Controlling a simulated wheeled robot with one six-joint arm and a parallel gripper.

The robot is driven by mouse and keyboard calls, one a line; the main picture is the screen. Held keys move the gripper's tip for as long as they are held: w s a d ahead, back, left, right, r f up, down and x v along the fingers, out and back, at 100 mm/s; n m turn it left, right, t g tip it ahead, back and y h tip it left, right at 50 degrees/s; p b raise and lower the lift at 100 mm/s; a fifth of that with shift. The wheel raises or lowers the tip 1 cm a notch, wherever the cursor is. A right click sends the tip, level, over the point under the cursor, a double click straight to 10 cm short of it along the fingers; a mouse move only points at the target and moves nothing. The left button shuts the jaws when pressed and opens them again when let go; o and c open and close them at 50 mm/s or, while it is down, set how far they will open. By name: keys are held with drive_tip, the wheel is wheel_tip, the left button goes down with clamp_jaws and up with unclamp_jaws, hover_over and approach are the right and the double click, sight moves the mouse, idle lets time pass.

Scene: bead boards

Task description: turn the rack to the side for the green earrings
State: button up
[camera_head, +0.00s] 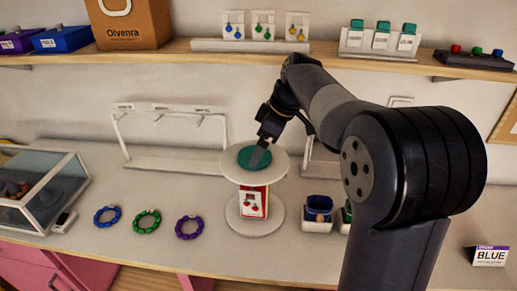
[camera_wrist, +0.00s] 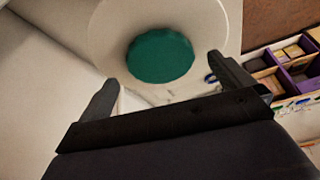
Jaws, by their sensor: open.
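The rack (camera_head: 281,165) is a white round turntable stand on the counter with a green knob (camera_head: 246,160) on top. Its red column faces front with a white card of red earrings (camera_head: 250,204); its other sides are hidden. My gripper (camera_head: 259,155) is over the top of the rack. In the wrist view the green knob (camera_wrist: 160,55) lies between the two spread fingers of my gripper (camera_wrist: 163,72), with a gap on each side. The gripper is open and holds nothing. I cannot tell how far above the knob the fingertips are.
Blue, green and purple bracelets (camera_head: 147,220) lie left of the rack. A glass case (camera_head: 40,185) stands at far left. Small boxes (camera_head: 317,213) stand close on the right. The upper shelf (camera_head: 200,57) holds earring cards, including green earrings (camera_head: 263,27).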

drive_tip(key=shift+x, duration=1.45)
drive_tip(key=shift+c, duration=0.2)
drive_tip(key=c, duration=1.3)
